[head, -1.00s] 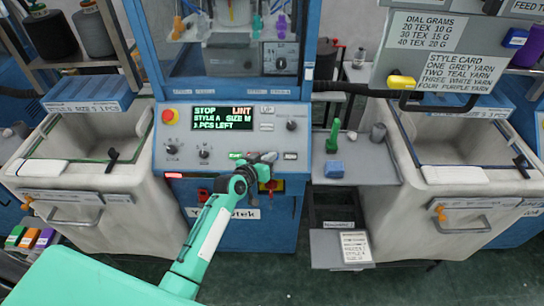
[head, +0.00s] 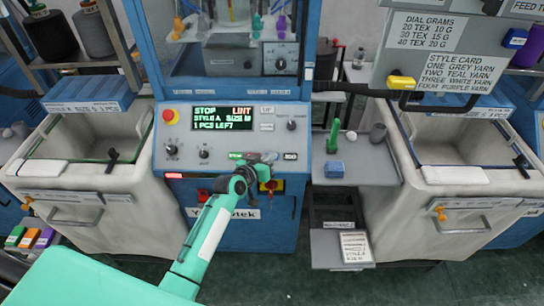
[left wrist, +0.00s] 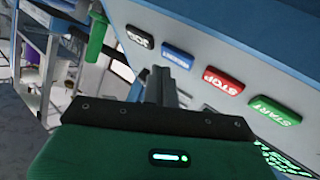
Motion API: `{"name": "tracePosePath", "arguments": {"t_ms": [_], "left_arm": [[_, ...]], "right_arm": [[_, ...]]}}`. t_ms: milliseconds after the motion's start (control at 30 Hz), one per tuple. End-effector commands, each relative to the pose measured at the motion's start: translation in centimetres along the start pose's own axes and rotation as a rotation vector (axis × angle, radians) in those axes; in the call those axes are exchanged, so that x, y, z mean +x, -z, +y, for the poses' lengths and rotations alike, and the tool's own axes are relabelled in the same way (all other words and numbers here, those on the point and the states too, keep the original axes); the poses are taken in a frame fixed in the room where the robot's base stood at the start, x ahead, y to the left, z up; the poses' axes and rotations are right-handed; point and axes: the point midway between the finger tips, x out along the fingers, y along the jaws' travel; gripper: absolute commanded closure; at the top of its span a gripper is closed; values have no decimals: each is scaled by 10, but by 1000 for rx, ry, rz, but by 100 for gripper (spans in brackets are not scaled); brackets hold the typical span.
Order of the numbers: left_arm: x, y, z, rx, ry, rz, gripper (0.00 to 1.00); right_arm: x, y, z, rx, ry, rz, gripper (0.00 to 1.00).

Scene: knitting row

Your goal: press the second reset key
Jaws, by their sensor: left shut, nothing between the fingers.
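The blue key (left wrist: 177,57), which looks marked RESET, sits in a row on the panel edge in the left wrist view. Beside it are a red STOP key (left wrist: 222,80), a green START key (left wrist: 275,110) and a black key (left wrist: 140,36). My left gripper (left wrist: 160,75) is shut and empty, its tips close to the blue key. I cannot tell whether they touch it. In the head view my left gripper (head: 268,158) covers the middle of the row, between the green key and the black key. My right gripper is not in view.
The display (head: 222,118) reads STOP, LINT and style lines. A red emergency button (head: 170,116) and several knobs share the panel (head: 240,140). Bins (head: 80,190) flank the machine.

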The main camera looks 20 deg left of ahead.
Motion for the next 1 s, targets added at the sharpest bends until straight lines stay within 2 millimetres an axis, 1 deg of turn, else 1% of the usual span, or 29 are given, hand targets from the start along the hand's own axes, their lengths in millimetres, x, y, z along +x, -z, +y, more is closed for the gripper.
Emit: {"name": "tracePosePath", "arguments": {"t_ms": [400, 700, 1000], "left_arm": [[0, 0, 0, 0, 0, 0, 100], [6, -5, -5, 0, 0, 0, 100], [6, -4, -4, 0, 0, 0, 100]], "right_arm": [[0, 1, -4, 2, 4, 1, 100], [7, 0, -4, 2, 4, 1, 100], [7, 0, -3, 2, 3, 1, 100]]}}
